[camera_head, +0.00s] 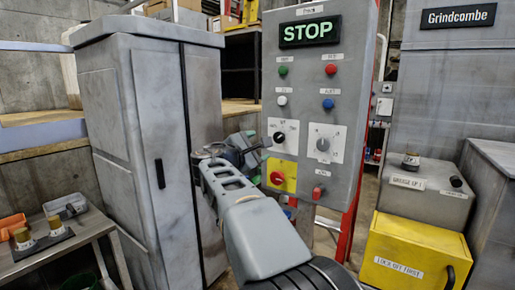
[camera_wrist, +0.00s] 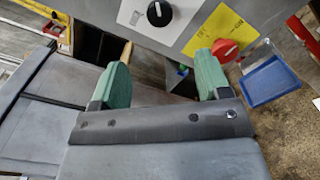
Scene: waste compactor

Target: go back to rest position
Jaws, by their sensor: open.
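My gripper (camera_wrist: 163,82) shows in the wrist view with its two green fingers spread apart and nothing between them. In the head view my gripper is small and partly hidden by my own arm, beside the lower left of the grey control panel (camera_head: 346,95). The panel carries a lit green STOP display (camera_head: 310,31), several coloured buttons and two rotary knobs. Below them, a red knob (camera_head: 277,178) sits on a yellow plate, which also shows in the wrist view (camera_wrist: 222,47) to the right of my gripper. The fingers appear apart from the panel.
A tall grey cabinet (camera_head: 135,150) stands left of the panel. A metal table (camera_head: 90,222) with small parts is at lower left. A yellow box (camera_head: 408,252) labelled "LOCK OFF FIRST" and a grey unit (camera_head: 425,195) stand at right. A blue tray (camera_wrist: 270,80) lies right of my gripper.

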